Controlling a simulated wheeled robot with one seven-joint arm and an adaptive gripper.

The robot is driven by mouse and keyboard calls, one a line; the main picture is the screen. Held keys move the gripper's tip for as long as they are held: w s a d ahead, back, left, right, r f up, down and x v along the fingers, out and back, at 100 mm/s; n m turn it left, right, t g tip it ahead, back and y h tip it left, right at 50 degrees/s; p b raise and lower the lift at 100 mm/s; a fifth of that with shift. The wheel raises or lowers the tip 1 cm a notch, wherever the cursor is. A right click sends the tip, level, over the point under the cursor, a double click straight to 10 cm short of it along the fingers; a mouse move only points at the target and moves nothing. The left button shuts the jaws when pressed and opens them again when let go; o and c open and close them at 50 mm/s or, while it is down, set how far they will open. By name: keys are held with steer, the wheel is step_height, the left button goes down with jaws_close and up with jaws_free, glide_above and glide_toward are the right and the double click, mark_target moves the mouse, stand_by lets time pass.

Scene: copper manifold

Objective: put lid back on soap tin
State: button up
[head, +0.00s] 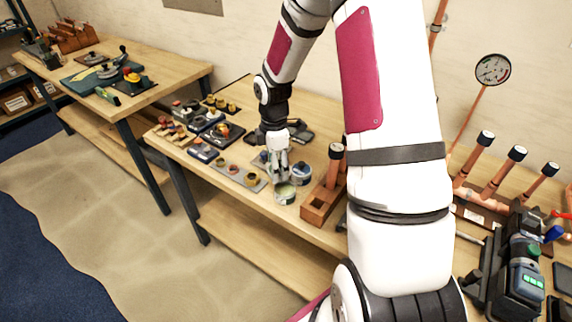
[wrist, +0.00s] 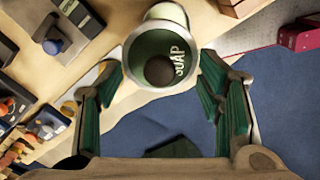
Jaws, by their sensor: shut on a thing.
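The lid (wrist: 140,50) is a round green disc with a pale rim, a dark brown knob and the word SOAP, seen face-on in the wrist view. My gripper (wrist: 159,72) has its two green-padded fingers at opposite sides of the lid, shut on it. A pale cylindrical soap tin (wrist: 165,13) shows just behind the lid's far edge. I cannot tell whether lid and tin touch. In the head view my gripper (head: 283,176) points down over the greenish tin (head: 286,196) near the workbench's front edge. The fingers partly hide the lid there.
A wooden block with a copper piece (head: 320,205) is further right. Left are a grey tray with small round pieces (head: 232,169) and several small parts. Open floor lies in front of the workbench (head: 265,251).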

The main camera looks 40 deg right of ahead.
steer(key=shift+s+d+r+n, duration=0.15)
steer(key=shift+s+d+n, duration=0.3)
steer(key=shift+s+n, duration=0.2)
steer(key=shift+s, duration=0.1)
steer(key=shift+f+b, duration=1)
steer(key=shift+f, duration=2.2)
steer(key=shift+f+p, duration=0.15)
steer(key=shift+p, duration=0.3)
stand_by(0.5)
steer(key=o, duration=1)
